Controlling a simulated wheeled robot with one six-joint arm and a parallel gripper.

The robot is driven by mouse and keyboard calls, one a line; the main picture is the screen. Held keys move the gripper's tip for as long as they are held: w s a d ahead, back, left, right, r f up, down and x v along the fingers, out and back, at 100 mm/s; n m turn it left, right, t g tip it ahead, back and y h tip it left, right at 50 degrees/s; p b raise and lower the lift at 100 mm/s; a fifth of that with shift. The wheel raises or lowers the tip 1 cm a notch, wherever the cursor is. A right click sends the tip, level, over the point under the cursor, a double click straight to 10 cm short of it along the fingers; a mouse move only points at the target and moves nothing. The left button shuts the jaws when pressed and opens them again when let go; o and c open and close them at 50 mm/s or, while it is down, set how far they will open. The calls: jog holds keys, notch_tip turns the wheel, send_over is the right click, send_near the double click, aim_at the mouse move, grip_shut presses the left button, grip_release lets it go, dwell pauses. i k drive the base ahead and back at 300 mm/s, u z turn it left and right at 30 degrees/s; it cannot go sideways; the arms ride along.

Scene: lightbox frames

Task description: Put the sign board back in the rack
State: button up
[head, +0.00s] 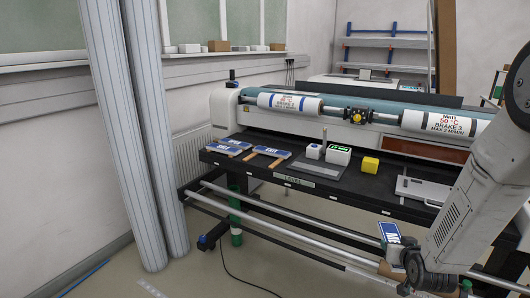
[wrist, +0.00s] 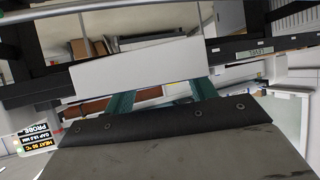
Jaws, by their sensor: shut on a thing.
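My gripper (wrist: 160,90) is shut on the sign board (wrist: 150,62). In the wrist view its plain white side shows between the teal fingers. In the head view the sign board (head: 390,232) is blue with white lettering, tilted, low in front of the table's right half; my arm hides part of it. Several blue signs (head: 270,152) with white lettering lie on light wooden slats at the table's left end. I cannot tell for sure whether these slats are the rack.
Metal rails (head: 290,234) run below the table front. Tall white rolls (head: 135,130) stand left.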

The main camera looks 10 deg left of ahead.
aim_at(231, 151)
jog(key=k, duration=0.7)
jog(key=u, duration=1.4)
jog(key=i, duration=1.25)
jog(key=z, duration=1.2)
